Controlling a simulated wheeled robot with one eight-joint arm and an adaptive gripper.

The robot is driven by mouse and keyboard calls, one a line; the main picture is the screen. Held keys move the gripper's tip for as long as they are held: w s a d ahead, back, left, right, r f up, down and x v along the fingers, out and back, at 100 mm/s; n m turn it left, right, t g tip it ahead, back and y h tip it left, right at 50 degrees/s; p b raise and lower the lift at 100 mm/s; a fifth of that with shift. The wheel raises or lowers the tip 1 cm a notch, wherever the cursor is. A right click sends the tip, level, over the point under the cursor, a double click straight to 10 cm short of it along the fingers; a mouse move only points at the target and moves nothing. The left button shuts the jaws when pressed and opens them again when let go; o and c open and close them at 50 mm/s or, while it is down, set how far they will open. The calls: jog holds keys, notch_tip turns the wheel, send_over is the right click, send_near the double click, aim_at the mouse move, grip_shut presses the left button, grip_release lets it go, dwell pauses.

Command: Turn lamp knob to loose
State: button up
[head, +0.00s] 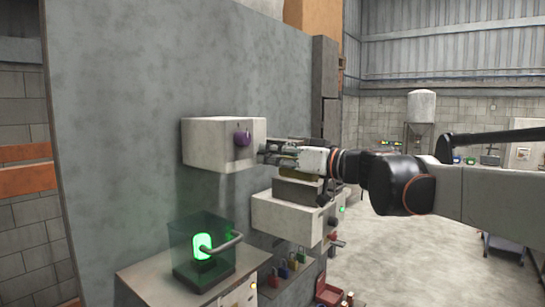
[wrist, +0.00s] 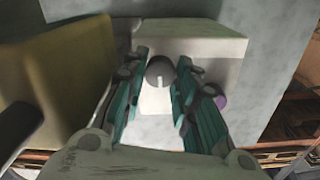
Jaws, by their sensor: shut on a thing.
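A pale box (head: 210,146) is mounted on the grey wall panel. It also shows ahead in the wrist view (wrist: 215,50). A dark grey round knob (wrist: 160,71) with a white pointer mark sits on its face, the mark pointing down in the wrist view. My gripper (wrist: 162,62) has its two fingers on either side of this knob and is shut on it. In the head view my gripper (head: 266,150) reaches the box's right face, and the grey knob is hidden there.
A glowing green lamp (head: 202,245) stands in a clear case with a bar handle (head: 224,246), on a cabinet below the box. Another pale box (head: 285,220) sits lower, under my arm. Several padlocks (head: 283,270) hang below. Open floor lies to the right.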

dwell(0.3)
jog(key=o, duration=0.8)
jog(key=shift+w, duration=0.1)
jog(key=shift+v, duration=3.75)
jog(key=s+f+m+g+h+b, duration=0.15)
jog(key=s+f+b, duration=0.25)
jog(key=f, duration=0.6)
jog(key=s+f+g+h+b, duration=0.15)
jog(key=s+f+b, duration=0.3)
jog(key=f, duration=0.45)
jog(key=s+f+m+h+b, duration=0.1)
jog(key=s+f+h+b, duration=0.2)
jog(key=f, duration=0.7)
jog(key=s+d+f+m+h+b, duration=0.1)
jog(key=s+d+f+b, duration=0.3)
jog(key=f, duration=0.7)
jog(key=s+d+f+m+h+b, duration=0.2)
jog(key=s+d+f+h+b, duration=0.2)
jog(key=f, duration=0.7)
jog(key=s+d+f+m+h+b, duration=0.2)
jog(key=s+f+b, duration=0.5)
jog(key=f, duration=0.5)
jog(key=shift+s+d+g+h+b, duration=0.1)
jog(key=shift+d+g+h+b, duration=0.4)
jog(key=shift+d+b, duration=0.85)
